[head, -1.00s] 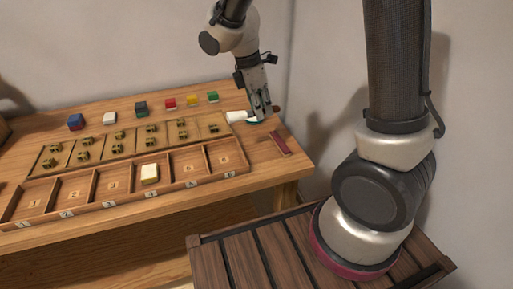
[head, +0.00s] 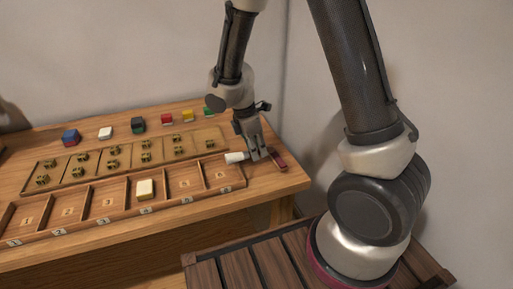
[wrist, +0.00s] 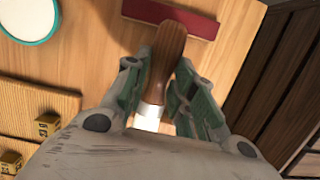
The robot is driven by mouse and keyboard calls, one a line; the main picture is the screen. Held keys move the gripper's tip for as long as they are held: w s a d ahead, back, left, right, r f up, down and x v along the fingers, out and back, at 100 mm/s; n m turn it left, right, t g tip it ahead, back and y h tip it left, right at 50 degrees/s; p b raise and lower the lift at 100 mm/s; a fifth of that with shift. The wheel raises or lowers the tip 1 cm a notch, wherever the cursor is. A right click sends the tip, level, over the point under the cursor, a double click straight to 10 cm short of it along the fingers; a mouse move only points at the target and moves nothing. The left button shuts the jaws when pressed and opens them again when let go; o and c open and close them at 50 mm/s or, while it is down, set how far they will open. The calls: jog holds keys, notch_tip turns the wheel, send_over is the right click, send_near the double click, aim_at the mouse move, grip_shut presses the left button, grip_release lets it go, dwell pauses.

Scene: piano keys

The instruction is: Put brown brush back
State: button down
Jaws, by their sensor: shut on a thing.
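The brown brush (wrist: 170,48) has a brown wooden handle and a white end. My gripper (wrist: 160,72) is shut on it, with one green-padded finger on each side of the handle. In the head view my gripper (head: 257,152) is low over the right end of the table, and the brush's white end (head: 236,157) sticks out to its left. In the wrist view the handle's tip overlaps a dark red strip (wrist: 195,24), which also lies right of my gripper in the head view (head: 279,161). I cannot tell whether the brush touches it.
A numbered wooden tray (head: 68,216) along the front holds a cream block (head: 145,188). Behind it lies a board (head: 97,158) with several brass pieces. Several coloured blocks stand at the back. A round white dish with a teal rim (wrist: 30,20) is in the wrist view.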

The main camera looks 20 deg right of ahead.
jog(key=shift+f, duration=0.3)
jog(key=c, duration=1.2)
grip_release()
jog(key=v, duration=1.2)
jog(key=s+d+r+m+t+y, duration=0.2)
jog(key=s+d+r+m, duration=0.55)
jog(key=d+r, duration=0.2)
jog(key=s+d+r+m+t, duration=0.1)
jog(key=s+d+m, duration=0.1)
jog(key=s+m, duration=0.1)
jog(key=s+d+r+m, duration=0.2)
jog(key=s+m, duration=0.2)
jog(key=s, duration=0.1)
jog(key=s+d+r+m+t, duration=0.1)
jog(key=s+d+m, duration=0.1)
jog(key=s+m, duration=0.1)
jog(key=shift+s+r+m+t+y, duration=0.25)
jog(key=shift+s+r+t+y, duration=0.1)
jog(key=shift+s, duration=0.15)
